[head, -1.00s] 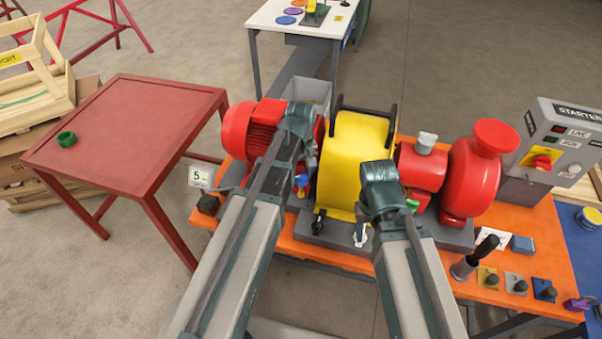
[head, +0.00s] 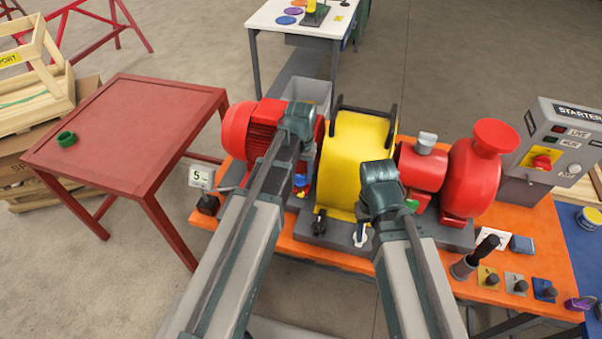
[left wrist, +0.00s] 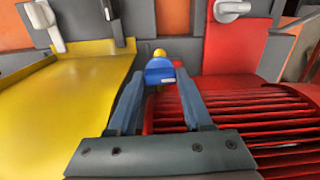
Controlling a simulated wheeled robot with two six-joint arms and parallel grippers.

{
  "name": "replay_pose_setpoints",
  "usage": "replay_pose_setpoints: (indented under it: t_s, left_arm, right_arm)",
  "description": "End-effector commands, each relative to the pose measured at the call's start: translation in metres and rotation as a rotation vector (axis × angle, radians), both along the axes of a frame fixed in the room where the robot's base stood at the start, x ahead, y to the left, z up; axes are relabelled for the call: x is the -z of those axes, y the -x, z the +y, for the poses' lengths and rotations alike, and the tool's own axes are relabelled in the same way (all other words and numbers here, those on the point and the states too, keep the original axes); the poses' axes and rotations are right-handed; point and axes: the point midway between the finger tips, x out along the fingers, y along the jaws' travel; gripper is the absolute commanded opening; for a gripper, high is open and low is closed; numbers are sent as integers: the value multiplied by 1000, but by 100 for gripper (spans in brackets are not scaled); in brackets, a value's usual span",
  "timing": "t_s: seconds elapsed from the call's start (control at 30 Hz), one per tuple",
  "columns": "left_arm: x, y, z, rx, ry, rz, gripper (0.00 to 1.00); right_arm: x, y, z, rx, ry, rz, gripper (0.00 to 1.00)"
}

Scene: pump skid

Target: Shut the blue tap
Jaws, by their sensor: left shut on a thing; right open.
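The blue tap (left wrist: 160,73) sits between the two fingers of my left gripper in the left wrist view, with a yellow knob behind it and a bit of red beside it. My left gripper (left wrist: 158,80) is shut on the blue tap. In the head view the tap (head: 299,181) shows as a small blue patch below my left gripper (head: 300,172), between the red motor and the yellow guard; my wrist partly hides it. My right gripper (head: 388,208) is over the skid right of the yellow guard. Its fingers are mostly hidden from above.
The yellow guard (head: 350,150) and the red ribbed motor (head: 252,127) stand close on either side. A black lever (head: 319,222) and a white lever (head: 361,235) are at the skid's front. The red pump (head: 473,180) and starter box (head: 563,140) stand right.

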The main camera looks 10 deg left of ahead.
Motion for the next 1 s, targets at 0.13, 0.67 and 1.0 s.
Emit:
replay_pose_setpoints:
  t_s: [0.13, 0.67, 1.0]
  left_arm:
    - [0, 0, 0, 33, 0, 0, 0]
    - [0, 0, 0, 51, 0, 0, 52]
    - [0, 0, 0, 50, 0, 0, 80]
  right_arm:
    - [0, 0, 0, 0, 0, 0, 50]
    - [0, 0, 0, 0, 0, 0, 50]
    - [0, 0, 0, 0, 0, 0, 50]
